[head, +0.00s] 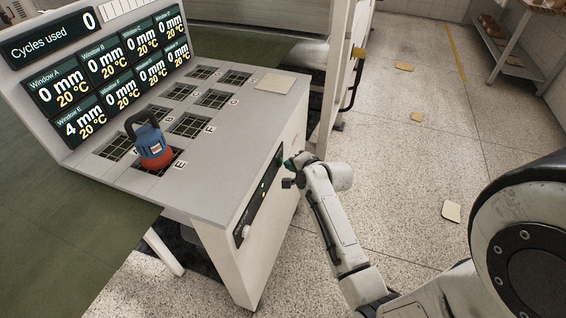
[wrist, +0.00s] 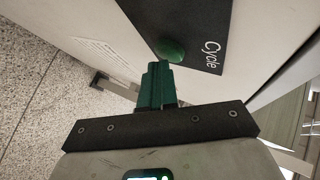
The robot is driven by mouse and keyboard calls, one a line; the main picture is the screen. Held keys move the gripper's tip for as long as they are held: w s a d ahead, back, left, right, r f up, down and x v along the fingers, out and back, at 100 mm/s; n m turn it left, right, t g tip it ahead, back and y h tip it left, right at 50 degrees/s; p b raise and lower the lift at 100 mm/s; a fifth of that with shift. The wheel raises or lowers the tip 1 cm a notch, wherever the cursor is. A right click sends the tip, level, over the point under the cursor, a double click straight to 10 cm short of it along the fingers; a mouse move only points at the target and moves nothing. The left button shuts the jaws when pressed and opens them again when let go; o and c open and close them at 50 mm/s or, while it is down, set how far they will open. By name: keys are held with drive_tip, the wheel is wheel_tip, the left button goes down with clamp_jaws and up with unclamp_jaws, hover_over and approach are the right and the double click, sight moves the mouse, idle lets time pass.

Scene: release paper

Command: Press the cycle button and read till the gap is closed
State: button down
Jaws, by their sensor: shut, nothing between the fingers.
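The green cycle button (wrist: 173,50) sits on a black panel beside the word "Cycle" in the wrist view. My gripper (wrist: 158,68) is shut and empty, its green fingertips close to the button; I cannot tell whether they touch it. In the head view my gripper (head: 289,170) is at the far end of the black front panel (head: 262,192), and it hides the button there. The display (head: 100,72) reads cycles used 0. Window E reads 4 mm and 20 °C; the other windows read 0 mm and 20 °C.
A red and blue tool (head: 151,148) with a dark handle stands by the E grid on the white machine top (head: 235,115). A pale square sheet (head: 275,83) lies at its far corner. Several sheets lie on the speckled floor (head: 400,130) at right.

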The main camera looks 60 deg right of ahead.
drive_tip(key=shift+s, duration=0.3)
drive_tip(key=shift+s+d+p, duration=0.2)
drive_tip(key=shift+s+p, duration=0.7)
drive_tip(key=shift+s, duration=2)
drive_tip(key=w+a+f+n+g+y, duration=0.15)
drive_tip(key=a+n+g+y, duration=0.35)
drive_tip(key=a+n, duration=1.2)
drive_tip(key=s+a+r+n+g, duration=0.1)
drive_tip(key=s+a+n+g, duration=0.1)
drive_tip(key=s+a, duration=0.3)
drive_tip(key=s+a+r+n+g, duration=0.2)
drive_tip(key=s+a, duration=0.3)
drive_tip(key=a, duration=0.4)
drive_tip(key=shift+s+a+n+y, duration=0.15)
drive_tip(key=shift+a+n+y, duration=0.15)
drive_tip(key=shift+n, duration=0.4)
idle(1.0)
